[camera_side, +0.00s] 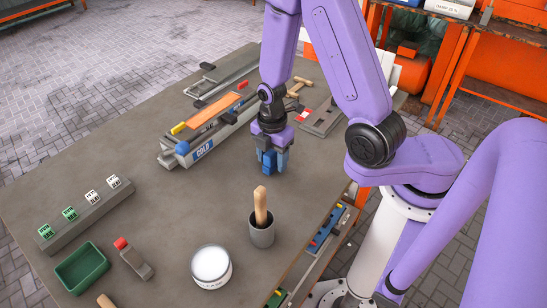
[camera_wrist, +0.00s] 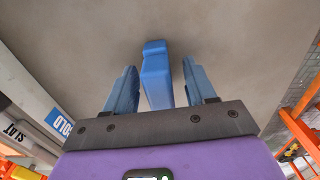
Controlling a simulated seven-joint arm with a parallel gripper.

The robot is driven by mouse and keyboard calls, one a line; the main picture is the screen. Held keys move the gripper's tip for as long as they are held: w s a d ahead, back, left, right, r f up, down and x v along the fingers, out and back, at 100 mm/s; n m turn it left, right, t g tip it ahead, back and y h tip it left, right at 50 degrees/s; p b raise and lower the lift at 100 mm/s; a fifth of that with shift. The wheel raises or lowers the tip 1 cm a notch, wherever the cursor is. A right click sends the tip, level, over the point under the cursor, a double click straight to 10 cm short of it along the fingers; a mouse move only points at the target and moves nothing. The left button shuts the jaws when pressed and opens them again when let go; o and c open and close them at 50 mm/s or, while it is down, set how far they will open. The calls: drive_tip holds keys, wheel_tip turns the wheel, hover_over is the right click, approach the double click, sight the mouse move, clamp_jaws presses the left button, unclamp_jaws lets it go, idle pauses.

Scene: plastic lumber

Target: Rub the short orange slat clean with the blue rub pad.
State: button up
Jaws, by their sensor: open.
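The orange slat (camera_side: 213,111) lies on top of a long grey fixture with a "COLD" label, left of my gripper. The blue rub pad (camera_wrist: 156,75) stands on the table between the fingers of my gripper (camera_wrist: 160,68) in the wrist view, with a gap on each side. In the side view my gripper (camera_side: 273,160) points down low over the table. Its fingers are blue too and partly hide the pad there. Whether the slat has marks on it is too small to tell.
A grey cup (camera_side: 262,236) with a wooden handle in it stands in front of my gripper. A white round tub (camera_side: 211,265), a green tray (camera_side: 84,267) and a grey block with green and white pieces (camera_side: 88,210) are nearer the front left. The table's middle is clear.

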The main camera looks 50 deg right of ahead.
sight(272, 151)
clamp_jaws()
drive_tip(key=shift+r, duration=4.55)
drive_tip(key=w+a+r, duration=0.2)
drive_tip(key=w+r, duration=0.1)
drive_tip(key=w, duration=0.8)
drive_tip(key=w+a+r, duration=0.1)
drive_tip(key=w+r, duration=0.3)
drive_tip(key=w, duration=0.8)
drive_tip(key=shift+a+r, duration=0.25)
drive_tip(key=shift+a, duration=0.1)
